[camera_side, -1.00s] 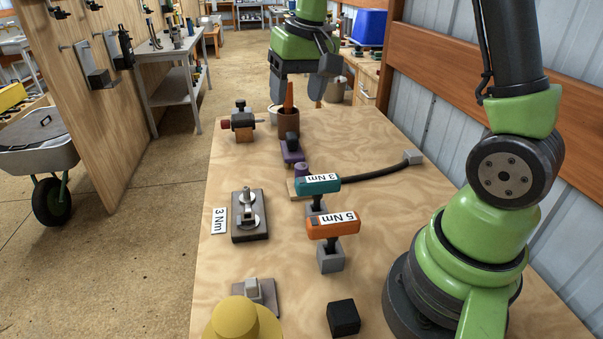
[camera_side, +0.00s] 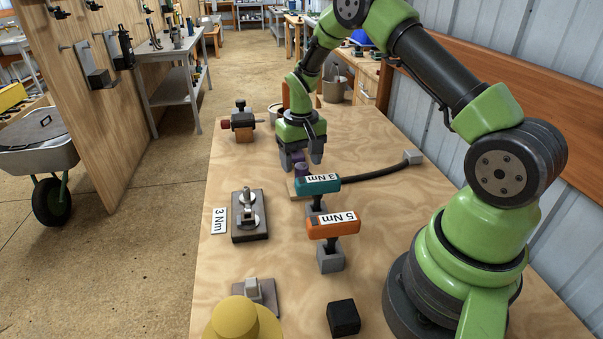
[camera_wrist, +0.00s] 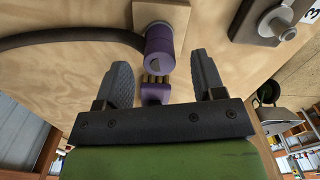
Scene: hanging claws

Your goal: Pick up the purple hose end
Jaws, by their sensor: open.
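The purple hose end (camera_side: 301,170) is a short purple cylinder by a small wooden block, partly hidden by the teal tool. In the wrist view the hose end (camera_wrist: 160,45) sits just beyond my fingertips, joined to a black hose. My gripper (camera_side: 302,157) points down just behind it, open and empty. In the wrist view the fingers of my gripper (camera_wrist: 162,75) are spread wide. A purple fitting with brass pins (camera_wrist: 155,91) shows between and below them; my gripper mostly hides it in the side view.
The black hose (camera_side: 375,173) runs right to a grey block (camera_side: 412,157). A teal 3 Nm tool (camera_side: 317,184) and an orange 5 Nm tool (camera_side: 333,226) stand close in front.

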